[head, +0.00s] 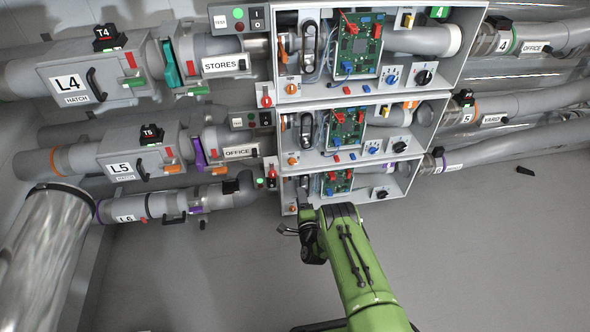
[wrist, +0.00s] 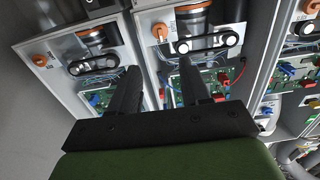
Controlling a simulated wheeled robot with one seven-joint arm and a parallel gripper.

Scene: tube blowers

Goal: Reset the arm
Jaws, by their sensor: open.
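My green arm (head: 350,255) reaches up from the bottom of the head view. Its end is in front of the lowest of the stacked open cabinets (head: 405,178). My gripper (head: 298,232) is dark and partly hidden by the arm there. In the wrist view my gripper (wrist: 158,72) shows two black fingers spread apart, with nothing between them. Beyond the fingers are cabinet bays with green circuit boards (wrist: 205,82), orange knobs (wrist: 160,31) and a black belt on two pulleys (wrist: 208,44). I cannot tell whether the fingers touch anything.
A small black object (head: 525,170) is at the right. The grey area at the lower right looks clear.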

